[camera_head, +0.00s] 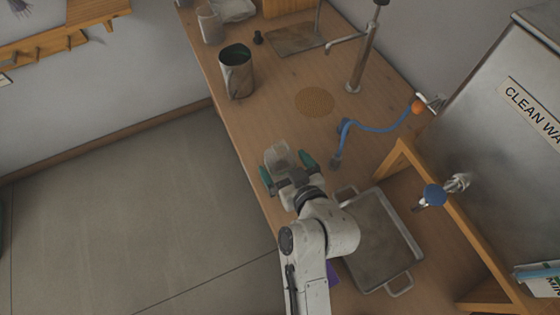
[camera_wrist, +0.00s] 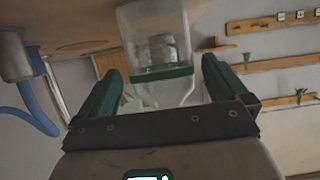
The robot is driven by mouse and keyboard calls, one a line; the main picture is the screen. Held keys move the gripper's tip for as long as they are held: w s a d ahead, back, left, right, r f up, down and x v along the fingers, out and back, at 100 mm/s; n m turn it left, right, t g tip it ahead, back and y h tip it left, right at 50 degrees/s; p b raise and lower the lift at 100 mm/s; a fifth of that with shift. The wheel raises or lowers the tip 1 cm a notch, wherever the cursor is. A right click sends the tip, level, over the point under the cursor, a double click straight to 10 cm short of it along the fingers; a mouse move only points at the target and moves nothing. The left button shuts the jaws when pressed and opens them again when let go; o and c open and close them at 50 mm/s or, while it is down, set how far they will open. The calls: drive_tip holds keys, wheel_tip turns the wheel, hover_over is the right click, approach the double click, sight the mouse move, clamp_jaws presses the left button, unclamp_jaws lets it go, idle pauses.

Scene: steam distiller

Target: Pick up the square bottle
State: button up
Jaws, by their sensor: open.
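The clear square bottle (camera_head: 279,156) is at the left edge of the wooden counter in the head view. In the wrist view the bottle (camera_wrist: 150,25) is straight ahead, with a tapered end towards me and a dark green band across it. My gripper (camera_head: 287,170) is open, its two green fingers on either side of the bottle's near end. In the wrist view my gripper (camera_wrist: 162,80) shows a gap between each finger and the bottle. The bottle's underside is hidden.
A metal tray (camera_head: 378,235) with handles lies right of my arm. A blue hose (camera_head: 372,129) and a round cork mat (camera_head: 315,102) lie ahead. A dark-mouthed canister (camera_head: 237,75) stands farther back.

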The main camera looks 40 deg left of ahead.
drive_tip(key=shift+x, duration=1.5)
drive_tip(key=c, duration=1.1)
